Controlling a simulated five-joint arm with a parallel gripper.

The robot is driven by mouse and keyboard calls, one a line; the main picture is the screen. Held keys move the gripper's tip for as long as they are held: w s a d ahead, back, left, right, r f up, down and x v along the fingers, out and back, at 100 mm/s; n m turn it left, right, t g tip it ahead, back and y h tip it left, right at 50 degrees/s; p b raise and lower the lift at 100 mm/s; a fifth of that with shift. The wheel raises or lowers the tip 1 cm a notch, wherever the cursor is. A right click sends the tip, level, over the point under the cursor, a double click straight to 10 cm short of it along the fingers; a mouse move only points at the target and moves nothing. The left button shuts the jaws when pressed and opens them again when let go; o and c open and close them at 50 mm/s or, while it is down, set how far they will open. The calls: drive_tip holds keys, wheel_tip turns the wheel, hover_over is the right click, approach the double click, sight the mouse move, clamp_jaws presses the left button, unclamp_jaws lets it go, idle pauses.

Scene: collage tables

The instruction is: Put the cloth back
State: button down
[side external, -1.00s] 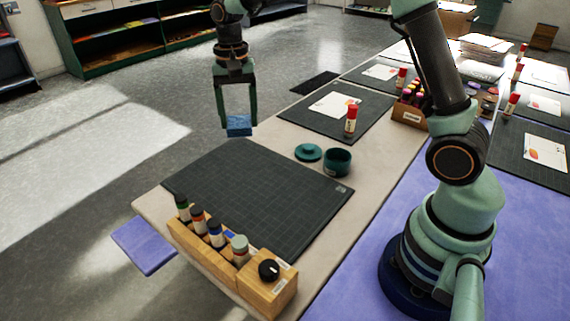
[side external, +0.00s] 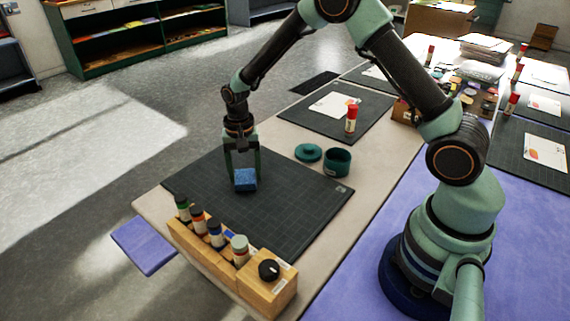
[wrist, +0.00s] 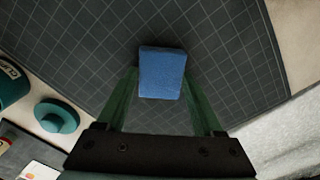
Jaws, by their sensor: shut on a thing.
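The cloth is a small folded blue block (side external: 245,180), and it also shows in the wrist view (wrist: 162,73). My gripper (side external: 243,176) is shut on it, with one green finger on each side. The cloth is over the dark gridded cutting mat (side external: 285,200), left of its middle in the side view. I cannot tell whether its underside touches the mat. A wooden rack (side external: 205,253) with several bottles stands along the mat's near edge. A wooden block with a black knob (side external: 269,270) is at the rack's right end.
A teal pot (side external: 338,163) and its lid (side external: 308,152) sit apart beyond the mat. A red-capped glue stick (side external: 351,121) stands on a second mat (side external: 375,112). Most of the near mat is clear. The table's left edge drops to the floor.

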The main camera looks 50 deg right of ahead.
sight(245, 175)
drive_tip(key=shift+f, duration=0.15)
unclamp_jaws()
drive_tip(key=s+r+n+t, duration=0.1)
drive_tip(key=s+r+n, duration=0.15)
drive_tip(key=r, duration=0.75)
drive_tip(key=s+r+n+t, duration=0.1)
drive_tip(key=s+r, duration=0.3)
drive_tip(key=r, duration=0.7)
drive_tip(key=shift+s+d+r+n+t, duration=0.25)
drive_tip(key=shift+s+r+n+t, duration=0.4)
drive_tip(key=shift+s, duration=1.2)
drive_tip(key=shift+s+d+r+n+t, duration=0.2)
drive_tip(key=shift+s+n+t, duration=0.4)
drive_tip(key=shift+s+n, duration=0.95)
drive_tip(key=shift+s+d+r+n+t, duration=0.25)
drive_tip(key=shift+s+r+n+t, duration=0.3)
drive_tip(key=shift+s, duration=1.6)
